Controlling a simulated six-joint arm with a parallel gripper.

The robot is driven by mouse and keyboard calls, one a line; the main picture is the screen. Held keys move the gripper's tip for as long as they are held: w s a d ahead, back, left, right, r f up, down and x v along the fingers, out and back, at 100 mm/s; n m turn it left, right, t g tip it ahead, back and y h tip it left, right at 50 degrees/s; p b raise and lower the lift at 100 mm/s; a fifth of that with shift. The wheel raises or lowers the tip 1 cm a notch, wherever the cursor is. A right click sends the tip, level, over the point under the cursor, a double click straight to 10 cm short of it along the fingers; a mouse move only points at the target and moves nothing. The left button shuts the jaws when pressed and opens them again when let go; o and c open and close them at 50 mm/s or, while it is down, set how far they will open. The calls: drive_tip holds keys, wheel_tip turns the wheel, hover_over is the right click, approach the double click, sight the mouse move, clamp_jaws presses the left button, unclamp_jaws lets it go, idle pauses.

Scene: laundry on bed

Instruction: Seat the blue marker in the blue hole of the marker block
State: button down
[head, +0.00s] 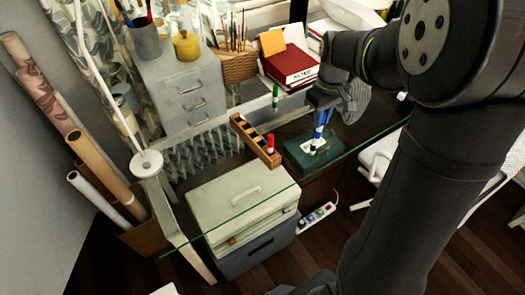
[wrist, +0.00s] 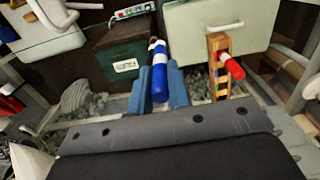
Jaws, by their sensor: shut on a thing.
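The blue marker (head: 317,136), blue with a white band, hangs roughly upright in my gripper (head: 323,117). In the wrist view the marker (wrist: 159,78) sits between the two blue fingers of my gripper (wrist: 158,88), which are shut on it. The marker block (head: 249,136) is a narrow wooden bar with a row of holes, left of my gripper in the head view. It also shows in the wrist view (wrist: 216,45), to the right of the held marker. A red marker (head: 270,144) stands in its near end.
A green marker (head: 275,96) stands apart, behind the block. The desk top is clear glass; a dark green box (head: 299,153), a pale case (head: 225,200) and a power strip (head: 316,217) show through it. Red books (head: 290,65) and a brush basket (head: 239,68) stand at the back.

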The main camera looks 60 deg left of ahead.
drive_tip(key=s+a+r+n, duration=0.2)
drive_tip(key=s, duration=0.2)
approach(254, 140)
drive_tip(key=w+d, duration=0.1)
drive_tip(key=d, duration=0.2)
drive_tip(key=shift+w+a+f, duration=0.1)
drive_tip(key=shift+w+f, duration=0.1)
drive_tip(key=shift+f, duration=1.6)
drive_tip(key=shift+f, duration=0.2)
drive_tip(key=c, duration=1.4)
unclamp_jaws()
drive_tip(key=shift+o, duration=0.2)
drive_tip(key=shift+r, duration=0.1)
